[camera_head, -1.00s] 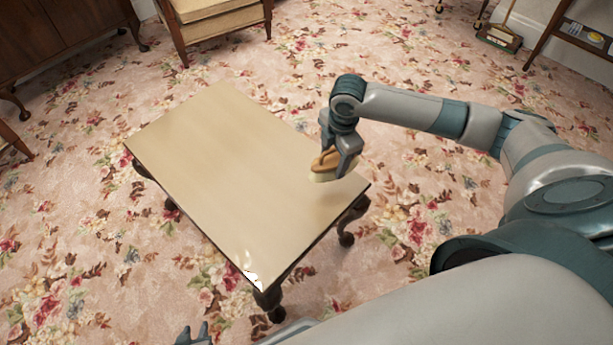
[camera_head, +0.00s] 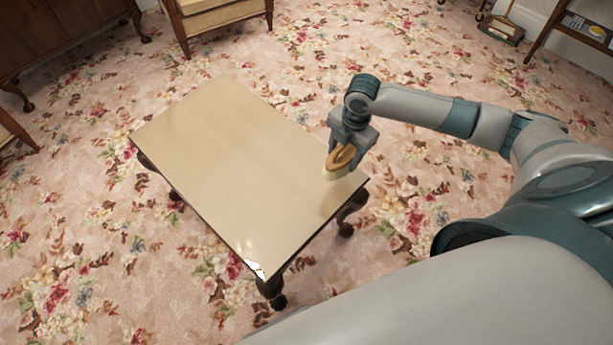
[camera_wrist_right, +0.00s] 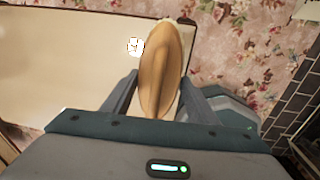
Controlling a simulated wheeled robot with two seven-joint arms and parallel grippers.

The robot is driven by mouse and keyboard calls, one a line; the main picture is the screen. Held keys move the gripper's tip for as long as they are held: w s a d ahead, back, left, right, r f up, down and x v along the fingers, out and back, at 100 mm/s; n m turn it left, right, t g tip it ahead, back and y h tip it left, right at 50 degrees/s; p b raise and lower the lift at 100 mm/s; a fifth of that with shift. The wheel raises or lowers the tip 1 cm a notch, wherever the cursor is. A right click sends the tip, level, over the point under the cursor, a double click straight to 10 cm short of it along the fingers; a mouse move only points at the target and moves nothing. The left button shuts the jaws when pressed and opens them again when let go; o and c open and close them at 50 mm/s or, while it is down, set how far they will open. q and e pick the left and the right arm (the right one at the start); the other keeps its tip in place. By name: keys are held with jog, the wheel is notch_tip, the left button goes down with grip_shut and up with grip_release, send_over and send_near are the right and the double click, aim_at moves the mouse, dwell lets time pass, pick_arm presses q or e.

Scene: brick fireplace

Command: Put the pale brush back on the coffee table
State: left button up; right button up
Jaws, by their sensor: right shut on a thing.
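The pale brush (camera_head: 341,158) has a tan wooden oval back and a pale lower side. My right gripper (camera_head: 350,150) is shut on it and holds it at the right end of the coffee table (camera_head: 230,160). In the right wrist view the brush (camera_wrist_right: 160,70) stands lengthwise between the two fingers (camera_wrist_right: 155,95), across the table's edge. I cannot tell whether its lower side touches the tabletop. The coffee table has a bare, pale, glossy top (camera_wrist_right: 60,60) and dark curved legs. My left gripper is not in view.
The tabletop is otherwise clear. Floral carpet (camera_head: 440,210) surrounds the table. A wooden chair with a pale seat (camera_head: 222,20) and a dark cabinet (camera_head: 60,35) stand at the back. A small shelf (camera_head: 585,30) stands at the far right.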

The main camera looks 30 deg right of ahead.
jog(key=w+a+f, duration=0.1)
jog(key=a+f, duration=0.1)
jog(key=a, duration=0.1)
jog(key=w+a+f, duration=0.2)
jog(key=a, duration=0.1)
jog(key=w+a+f, duration=0.1)
jog(key=a+f, duration=0.1)
jog(key=a, duration=0.1)
jog(key=shift+w+a+f, duration=0.15)
jog(key=shift+w+a, duration=0.05)
jog(key=shift+w, duration=0.15)
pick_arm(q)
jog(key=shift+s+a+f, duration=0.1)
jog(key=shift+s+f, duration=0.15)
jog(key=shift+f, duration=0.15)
pick_arm(e)
jog(key=shift+f, duration=0.1)
jog(key=shift+f, duration=1.95)
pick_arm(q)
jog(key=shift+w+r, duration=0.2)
pick_arm(e)
jog(key=o, duration=1.1)
jog(key=shift+r, duration=0.1)
